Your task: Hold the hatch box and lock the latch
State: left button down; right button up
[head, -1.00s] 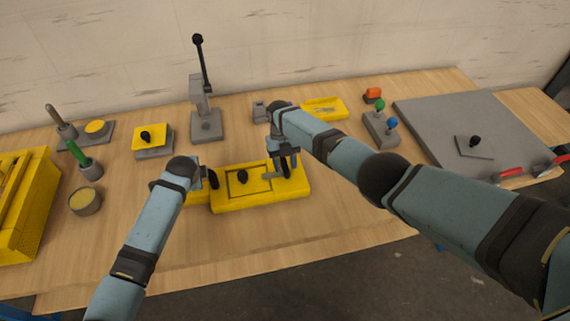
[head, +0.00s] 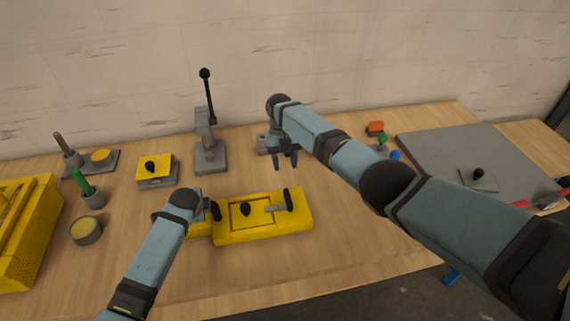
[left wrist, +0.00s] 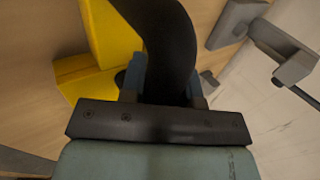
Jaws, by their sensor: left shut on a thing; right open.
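The yellow hatch box (head: 262,232) lies on the wooden table in the head view, with a square lid and a black knob (head: 246,210) on top. The latch (head: 275,208) at its right end is a grey bar with a black upright grip; the bar reaches left toward the lid's edge. My left gripper (head: 206,209) is shut on the black handle at the box's left end. In the left wrist view the curved black handle (left wrist: 165,45) runs between the fingers, beside yellow parts. My right gripper (head: 286,161) is open and empty, behind the box and apart from the latch.
A grey lever stand (head: 210,155) and a small yellow-topped block (head: 155,168) stand behind to the left. A large grey plate (head: 470,145) covers the right side. A yellow crate (head: 28,230) is far left. Table right of the box is clear.

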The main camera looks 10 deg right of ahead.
pick_arm(q)
jog(key=c, duration=0.8)
grip_release()
